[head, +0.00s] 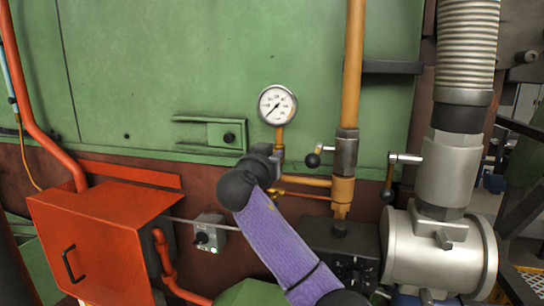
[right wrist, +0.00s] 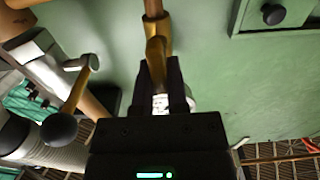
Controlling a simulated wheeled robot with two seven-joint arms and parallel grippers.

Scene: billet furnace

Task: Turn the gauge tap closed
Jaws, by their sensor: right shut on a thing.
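The round white pressure gauge (head: 277,104) stands on a brass stem (head: 279,137) in front of the green panel in the head view. My right gripper (head: 273,158) is just below it, at the gauge tap, and largely hides the tap. In the right wrist view, my right gripper (right wrist: 162,88) has its two dark fingers on both sides of a pale metal part, the gauge tap (right wrist: 160,104). The fingers are shut on it. The brass stem (right wrist: 157,45) leads away beyond the fingertips. The tap's exact angle cannot be told. My left gripper is not in view.
A lever with a black ball (head: 313,160) is close right of my right gripper, beside a vertical orange pipe (head: 353,65). Another black-ended lever (head: 388,192) is farther right. A red box (head: 95,240) and small switch box (head: 209,234) are left.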

